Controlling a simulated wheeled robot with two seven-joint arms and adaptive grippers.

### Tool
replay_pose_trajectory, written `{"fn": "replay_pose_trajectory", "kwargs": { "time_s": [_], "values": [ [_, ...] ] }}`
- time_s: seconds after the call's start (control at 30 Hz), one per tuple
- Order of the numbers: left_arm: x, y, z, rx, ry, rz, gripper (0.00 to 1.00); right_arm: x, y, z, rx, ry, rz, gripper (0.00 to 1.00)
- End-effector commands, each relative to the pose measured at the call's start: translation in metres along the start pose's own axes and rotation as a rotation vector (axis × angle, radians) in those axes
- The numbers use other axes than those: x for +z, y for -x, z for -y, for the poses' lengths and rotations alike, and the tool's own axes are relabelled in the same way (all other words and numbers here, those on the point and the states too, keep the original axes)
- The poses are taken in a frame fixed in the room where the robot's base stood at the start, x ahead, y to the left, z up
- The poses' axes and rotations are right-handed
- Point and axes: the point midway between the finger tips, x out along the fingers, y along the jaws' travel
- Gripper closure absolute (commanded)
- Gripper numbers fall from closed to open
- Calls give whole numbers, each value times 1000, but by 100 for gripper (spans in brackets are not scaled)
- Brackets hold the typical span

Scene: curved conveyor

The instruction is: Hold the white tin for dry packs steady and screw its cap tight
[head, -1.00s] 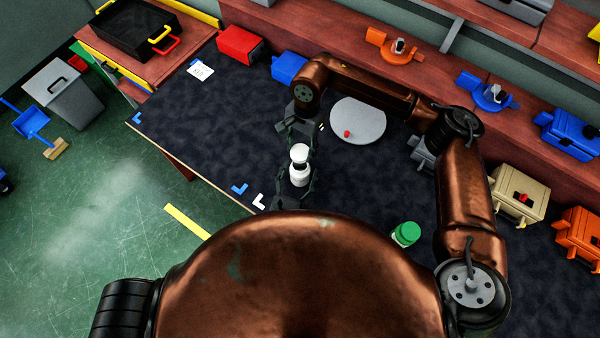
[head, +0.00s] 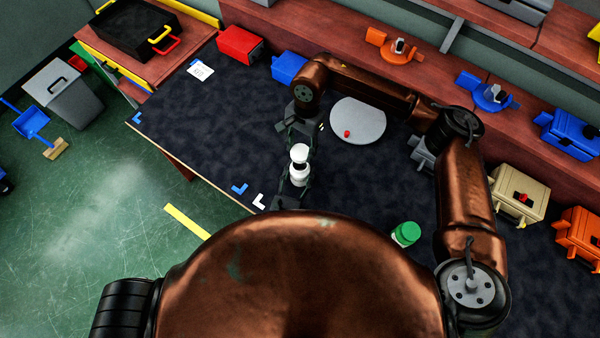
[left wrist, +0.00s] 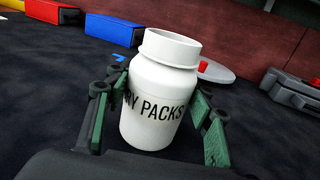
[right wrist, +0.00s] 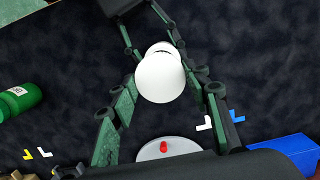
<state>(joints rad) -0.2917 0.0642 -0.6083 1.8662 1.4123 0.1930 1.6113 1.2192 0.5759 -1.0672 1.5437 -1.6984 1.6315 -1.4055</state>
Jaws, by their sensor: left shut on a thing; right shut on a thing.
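The white tin (head: 299,174) stands upright over the dark mat. The left wrist view shows its "DRY PACKS" lettering and wide white top rim (left wrist: 172,48). My left gripper (left wrist: 160,115) is shut on the tin's body from the near side. A white cap (head: 299,151) is above the tin in the head view, with a dark band between. In the right wrist view the round white cap (right wrist: 160,80) sits between the fingertips of my right gripper (right wrist: 163,92), which is shut on it.
A grey disc (head: 362,122) with a red button lies behind the tin. Red (head: 240,44) and blue (head: 289,67) boxes line the back. White and blue corner marks lie near the mat's front edge.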

Motion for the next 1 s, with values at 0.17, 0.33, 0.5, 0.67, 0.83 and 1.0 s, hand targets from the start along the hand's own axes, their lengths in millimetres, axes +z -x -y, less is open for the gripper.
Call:
{"fn": "replay_pose_trajectory", "kwargs": {
  "time_s": [0.17,0.33,0.5,0.67,0.83,1.0],
  "values": [
    [0,0,0,0,0,0,89,0,0,0,0,0,0,64],
    [0,0,0,1,0,0,95,0,-1,0,0,0,0,64],
    [0,0,0,1,-1,0,95,-2,-18,-1,4,-1,3,64],
    [0,0,0,0,0,0,95,-5,-41,0,4,-1,3,64],
    [0,0,0,0,0,0,95,-6,-50,0,2,0,3,64],
    [0,0,0,0,0,0,95,-6,-49,0,2,0,3,64]
  ]
}}
